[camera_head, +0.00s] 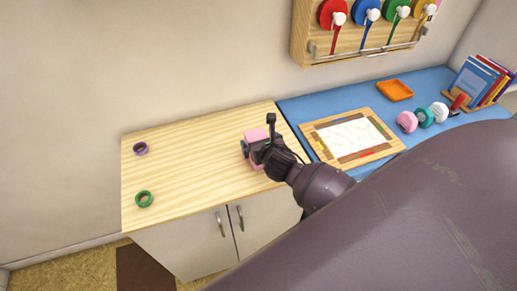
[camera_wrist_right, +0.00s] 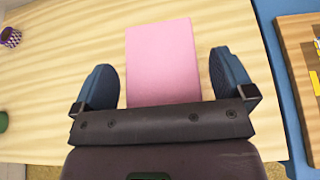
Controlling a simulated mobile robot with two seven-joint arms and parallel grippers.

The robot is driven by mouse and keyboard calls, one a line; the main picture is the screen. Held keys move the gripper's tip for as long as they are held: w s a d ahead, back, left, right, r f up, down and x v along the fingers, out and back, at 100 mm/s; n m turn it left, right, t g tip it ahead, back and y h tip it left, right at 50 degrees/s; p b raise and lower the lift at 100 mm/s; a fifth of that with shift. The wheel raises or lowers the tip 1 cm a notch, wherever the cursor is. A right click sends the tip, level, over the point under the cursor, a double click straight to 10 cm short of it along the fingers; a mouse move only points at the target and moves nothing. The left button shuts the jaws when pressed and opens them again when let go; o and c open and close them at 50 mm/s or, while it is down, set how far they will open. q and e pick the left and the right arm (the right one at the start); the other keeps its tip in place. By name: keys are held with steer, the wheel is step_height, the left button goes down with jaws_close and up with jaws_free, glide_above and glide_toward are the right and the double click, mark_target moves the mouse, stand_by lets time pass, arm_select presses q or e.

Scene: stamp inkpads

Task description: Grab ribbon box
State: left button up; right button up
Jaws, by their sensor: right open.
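A pink box (camera_wrist_right: 162,60), which appears to be the ribbon box, lies on the wooden cabinet top near its right edge. In the head view the pink box (camera_head: 256,135) is partly hidden by my right gripper (camera_head: 257,149). In the right wrist view my right gripper (camera_wrist_right: 160,85) is open, with one dark finger on each side of the near part of the box. A gap shows between the box and each finger. My left gripper is not in view.
A purple ring (camera_head: 140,149) and a green ring (camera_head: 144,199) sit at the left of the wooden top (camera_head: 190,160). A framed board (camera_head: 352,137) lies on the blue surface at right. A ribbon rack (camera_head: 360,40) hangs above. The middle of the wooden top is clear.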

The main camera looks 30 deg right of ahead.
steer(key=shift+w+d+f, duration=0.1)
steer(key=shift+w+f, duration=0.1)
steer(key=shift+w, duration=0.15)
steer(key=c, duration=1)
